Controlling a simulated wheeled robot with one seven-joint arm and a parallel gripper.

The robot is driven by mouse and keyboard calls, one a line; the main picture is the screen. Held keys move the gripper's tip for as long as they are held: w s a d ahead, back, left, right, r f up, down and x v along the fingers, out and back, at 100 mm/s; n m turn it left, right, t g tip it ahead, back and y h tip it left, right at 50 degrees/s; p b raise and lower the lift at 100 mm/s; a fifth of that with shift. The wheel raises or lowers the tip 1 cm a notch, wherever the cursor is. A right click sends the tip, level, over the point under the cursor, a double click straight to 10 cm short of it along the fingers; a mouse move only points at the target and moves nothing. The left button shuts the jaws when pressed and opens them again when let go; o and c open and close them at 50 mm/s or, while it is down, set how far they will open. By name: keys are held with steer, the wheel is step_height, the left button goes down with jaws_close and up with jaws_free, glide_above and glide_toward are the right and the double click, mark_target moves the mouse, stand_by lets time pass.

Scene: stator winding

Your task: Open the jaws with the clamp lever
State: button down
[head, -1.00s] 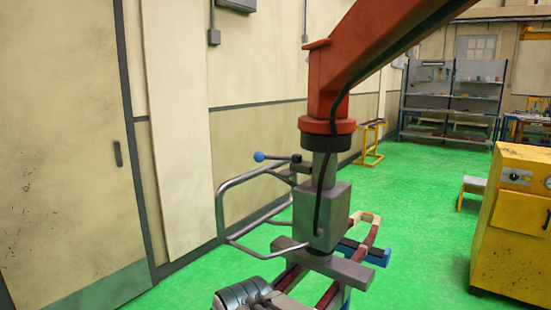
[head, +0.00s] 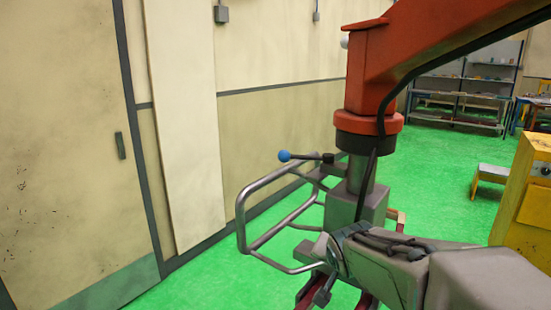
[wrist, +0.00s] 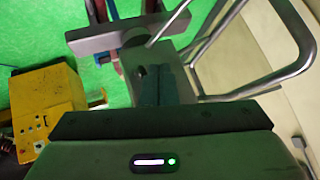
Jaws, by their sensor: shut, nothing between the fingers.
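The clamp lever (head: 306,157) is a thin dark rod with a blue ball at its left end and a black hub, in the head view. It sits high on the hanging winding fixture, above the bent handle rail. The grey clamp block (head: 345,208) hangs below the red boom; it also shows in the wrist view (wrist: 138,62). A wide jaw bar (wrist: 105,38) shows in the wrist view. My gripper (wrist: 158,72) is shut and empty, its dark fingers overlapping the block in the wrist view; contact cannot be told.
The tubular handle rail (head: 243,218) sticks out left, below the lever. The red boom (head: 430,40) crosses overhead with a black cable. A yellow cabinet (head: 520,205) stands at right, the wall with a door (head: 65,150) at left. Green floor is open behind.

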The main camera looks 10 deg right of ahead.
steer(key=w+d+r+m+t+p, duration=0.2)
steer(key=w+r+m+t, duration=0.3)
steer(key=w, duration=0.5)
steer(key=m+t+y+p, duration=0.2)
steer(key=y, duration=0.4)
glide_toward(287, 161)
steer(key=shift+m, duration=0.3)
steer(key=p+x, duration=0.3)
steer(key=x, duration=0.3)
steer(key=shift+w, duration=0.2)
steer(key=shift+d, duration=0.1)
